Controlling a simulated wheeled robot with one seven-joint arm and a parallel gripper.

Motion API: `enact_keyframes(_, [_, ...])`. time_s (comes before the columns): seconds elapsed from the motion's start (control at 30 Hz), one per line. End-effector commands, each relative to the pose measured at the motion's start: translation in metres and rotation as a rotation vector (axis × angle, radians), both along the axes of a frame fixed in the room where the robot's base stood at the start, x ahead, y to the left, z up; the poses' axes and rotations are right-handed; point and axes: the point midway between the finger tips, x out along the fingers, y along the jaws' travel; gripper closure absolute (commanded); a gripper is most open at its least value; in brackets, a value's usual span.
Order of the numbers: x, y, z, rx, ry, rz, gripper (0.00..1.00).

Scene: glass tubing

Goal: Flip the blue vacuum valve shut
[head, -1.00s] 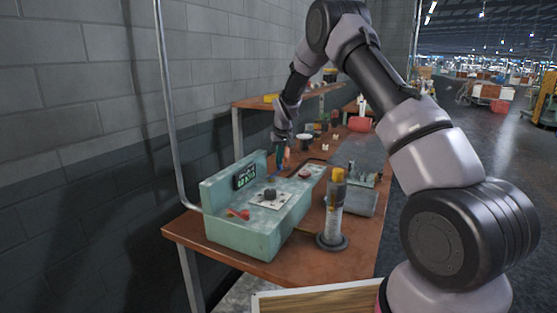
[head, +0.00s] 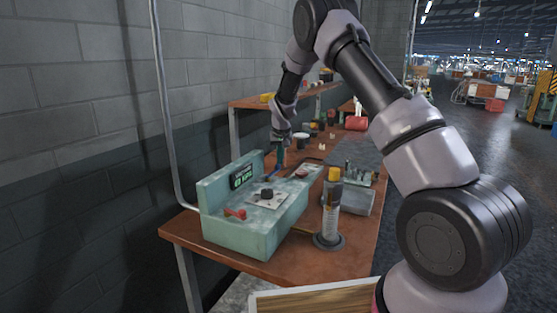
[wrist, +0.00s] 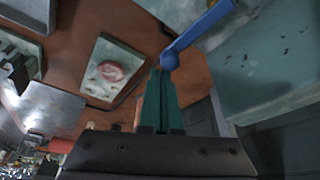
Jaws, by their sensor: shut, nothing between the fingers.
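The blue valve lever (wrist: 200,34) shows at the top of the wrist view, its rounded end close to my fingertips. It slants up and right from there beside the pale teal housing. My gripper (wrist: 162,72) has its green fingers together with nothing between them. The fingertips are right by the lever's rounded end; I cannot tell whether they touch. In the head view my gripper (head: 279,168) points down at the far end of the teal unit (head: 235,238). The blue lever is tiny there and hard to make out beside the fingers.
The teal unit also carries a red handle (head: 235,213), a black knob (head: 266,193) and a green-lit display (head: 242,176). A cylinder with a yellow top (head: 333,205) stands to its right. A pale square plate (wrist: 110,70) lies left of my fingers. The wall is on the left.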

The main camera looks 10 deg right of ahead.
Motion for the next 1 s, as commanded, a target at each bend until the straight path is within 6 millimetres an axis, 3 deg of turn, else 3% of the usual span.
enact_keyframes(1.0, [-0.062, -0.031, -0.001, -0.002, 0.001, -0.815, 1.0])
